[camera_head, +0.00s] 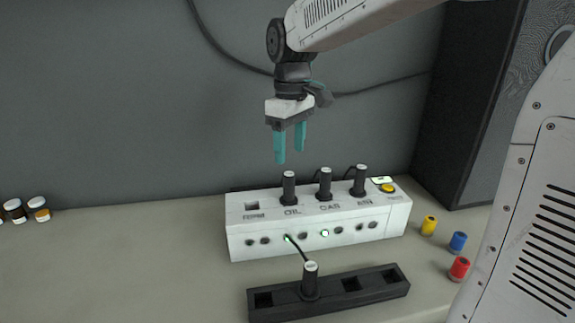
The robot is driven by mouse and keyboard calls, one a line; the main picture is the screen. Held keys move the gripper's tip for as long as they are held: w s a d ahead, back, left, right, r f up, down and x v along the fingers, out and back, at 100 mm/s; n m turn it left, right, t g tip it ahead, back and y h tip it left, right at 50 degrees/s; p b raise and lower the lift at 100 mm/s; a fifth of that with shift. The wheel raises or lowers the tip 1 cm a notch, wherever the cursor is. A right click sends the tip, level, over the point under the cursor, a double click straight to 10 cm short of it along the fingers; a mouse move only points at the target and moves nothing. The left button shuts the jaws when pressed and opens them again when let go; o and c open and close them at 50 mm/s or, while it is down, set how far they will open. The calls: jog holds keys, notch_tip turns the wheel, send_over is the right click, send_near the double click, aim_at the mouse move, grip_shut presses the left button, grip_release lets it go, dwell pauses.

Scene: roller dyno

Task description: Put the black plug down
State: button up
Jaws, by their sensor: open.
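My gripper (290,145) is open and empty, its two teal fingers pointing down above the white box. A black plug (310,281) stands upright in the black holder (331,291) in front, with a black cable running from it to the front of the white box. More black plugs stand on top of the white box (320,240): one by OIL (289,188), one by GAS (325,184) and one farther right (361,180). My fingers are apart from all of them. I cannot tell which plug the task means.
The holder shows several square slots, the others empty. A square opening (251,206) shows at the box's top left. A yellow button (387,188) is at its right end. Yellow (429,226), blue (457,243) and red (459,268) cylinders stand at right. Small jars (15,210) stand far left; the counter between is clear.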

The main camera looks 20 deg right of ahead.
jog(key=shift+r, duration=0.75)
jog(key=shift+s+d+r, duration=0.1)
jog(key=shift+s, duration=0.3)
jog(key=s+d+f+m, duration=0.1)
jog(key=s+f+m, duration=0.2)
jog(key=s, duration=1)
jog(key=s+d+f+m+t, duration=0.1)
jog(key=s+d+f+m, duration=0.1)
jog(key=s, duration=1.2)
jog(key=shift+s+f+m, duration=0.25)
jog(key=shift+f+m, duration=0.3)
jog(key=shift+m, duration=0.35)
